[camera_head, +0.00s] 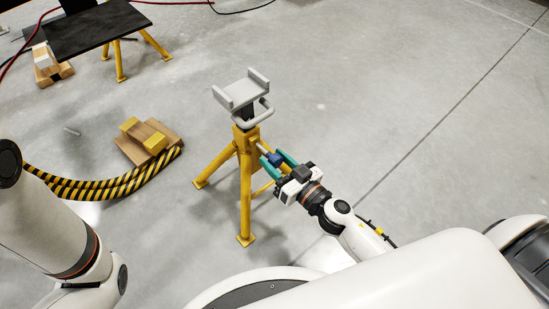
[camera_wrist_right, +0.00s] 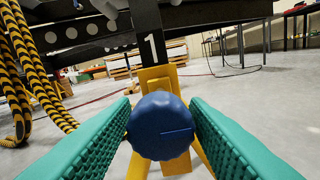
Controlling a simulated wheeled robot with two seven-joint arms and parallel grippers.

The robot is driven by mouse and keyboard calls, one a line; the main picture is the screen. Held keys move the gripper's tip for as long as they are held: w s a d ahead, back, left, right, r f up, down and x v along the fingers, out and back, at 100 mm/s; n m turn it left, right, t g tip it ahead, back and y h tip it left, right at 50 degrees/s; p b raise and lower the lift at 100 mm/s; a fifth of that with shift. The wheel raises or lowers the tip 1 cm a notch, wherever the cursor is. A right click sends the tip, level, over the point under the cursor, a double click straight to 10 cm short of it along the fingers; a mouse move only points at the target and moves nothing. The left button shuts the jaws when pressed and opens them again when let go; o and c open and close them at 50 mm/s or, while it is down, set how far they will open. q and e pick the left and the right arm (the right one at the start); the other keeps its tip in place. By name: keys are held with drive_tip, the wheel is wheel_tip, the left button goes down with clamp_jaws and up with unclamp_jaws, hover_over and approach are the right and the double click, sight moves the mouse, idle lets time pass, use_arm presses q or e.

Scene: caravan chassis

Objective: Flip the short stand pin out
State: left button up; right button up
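The short stand (camera_head: 245,165) is a yellow tripod with a grey cradle (camera_head: 243,92) on top, standing upright in the middle of the head view. A blue knob (camera_head: 275,159) is on the near right side of its post. In the right wrist view, the round blue knob (camera_wrist_right: 160,126) fills the gap between two teal fingers, in front of the yellow post (camera_wrist_right: 155,78). The pin behind the knob is mostly hidden. My left gripper is outside the views; only my left arm shows.
Wooden blocks with yellow pieces (camera_head: 149,139) lie left of the stand, beside black-and-yellow striped hoses (camera_head: 105,187). A dark plate (camera_head: 95,27) on yellow legs stands at the back left. The floor to the right is clear. A dark chassis beam (camera_wrist_right: 200,15) crosses the top of the wrist view.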

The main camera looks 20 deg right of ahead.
drive_tip(key=shift+o, duration=0.9)
drive_tip(key=shift+d, duration=0.1)
drive_tip(key=v, duration=1.2)
drive_tip(key=shift+b, duration=0.4)
drive_tip(key=shift+r, duration=0.15)
